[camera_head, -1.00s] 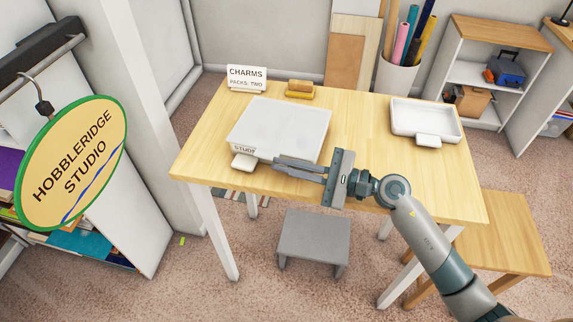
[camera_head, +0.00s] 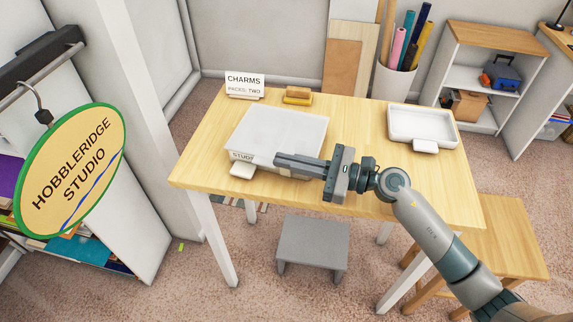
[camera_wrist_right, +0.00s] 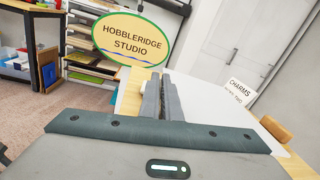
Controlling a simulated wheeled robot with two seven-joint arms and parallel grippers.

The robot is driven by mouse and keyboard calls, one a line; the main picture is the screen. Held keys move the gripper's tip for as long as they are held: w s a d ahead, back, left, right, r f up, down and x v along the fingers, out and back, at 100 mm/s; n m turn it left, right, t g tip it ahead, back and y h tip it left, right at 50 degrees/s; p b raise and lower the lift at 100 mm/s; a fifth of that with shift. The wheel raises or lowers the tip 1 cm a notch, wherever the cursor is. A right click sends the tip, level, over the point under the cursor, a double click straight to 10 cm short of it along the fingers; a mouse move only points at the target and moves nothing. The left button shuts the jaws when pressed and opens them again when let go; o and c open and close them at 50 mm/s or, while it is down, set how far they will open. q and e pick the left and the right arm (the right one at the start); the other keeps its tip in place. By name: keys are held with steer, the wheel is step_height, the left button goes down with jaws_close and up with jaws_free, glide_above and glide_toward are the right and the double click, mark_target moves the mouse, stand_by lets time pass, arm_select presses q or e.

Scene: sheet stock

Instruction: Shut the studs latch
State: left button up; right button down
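The studs box (camera_head: 277,135) is a flat white box with its lid down, near the front left of the table. A label reading STUDS, partly covered by my gripper, is on its front. A pale latch tab (camera_head: 242,171) sticks out at the front left, below the label. My right gripper (camera_head: 277,160) lies across the box's front edge, fingers pointing left, tips to the right of the tab. Its fingers look closed together with nothing between them, also in the right wrist view (camera_wrist_right: 161,85). I cannot tell whether they touch the box. My left gripper is not in view.
An open white tray (camera_head: 396,112) with its own tab stands at the table's right. A CHARMS sign (camera_head: 244,84) and a yellow-brown block (camera_head: 298,96) stand behind the box. A grey stool (camera_head: 313,245) is below the front edge. The table's middle (camera_head: 355,130) is clear.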

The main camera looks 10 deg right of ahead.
steer(key=shift+w+d+r+m, duration=0.15)
steer(key=shift+w+m, duration=0.2)
steer(key=shift+m, duration=0.35)
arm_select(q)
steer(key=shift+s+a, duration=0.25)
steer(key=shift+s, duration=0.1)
arm_select(e)
steer(key=shift+w+d+m, duration=0.1)
steer(key=shift+w+m, duration=0.1)
steer(key=shift+m, duration=0.2)
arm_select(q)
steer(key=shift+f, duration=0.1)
arm_select(e)
steer(key=c, duration=2)
jaws_free()
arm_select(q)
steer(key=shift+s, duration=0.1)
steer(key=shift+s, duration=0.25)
